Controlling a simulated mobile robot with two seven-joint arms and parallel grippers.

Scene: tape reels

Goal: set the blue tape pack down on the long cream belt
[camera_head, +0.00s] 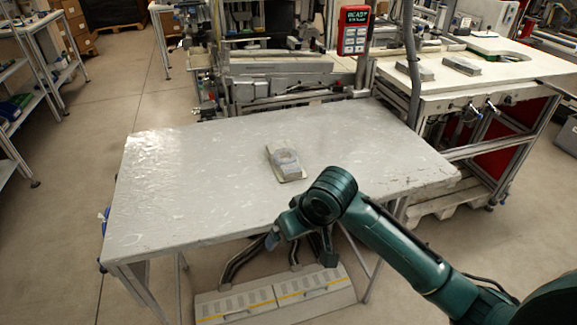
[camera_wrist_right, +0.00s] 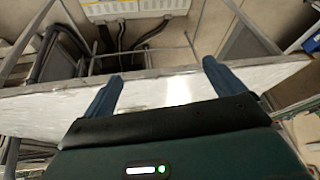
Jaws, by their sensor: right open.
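My left gripper is not in view. I cannot pick out a long cream belt for certain.
A cream-topped bench (camera_head: 480,75) stands at the back right, with a few small packs (camera_head: 461,65) on it. Machinery (camera_head: 280,75) and a red handheld panel (camera_head: 355,28) are behind the grey table. The table's left half is clear.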

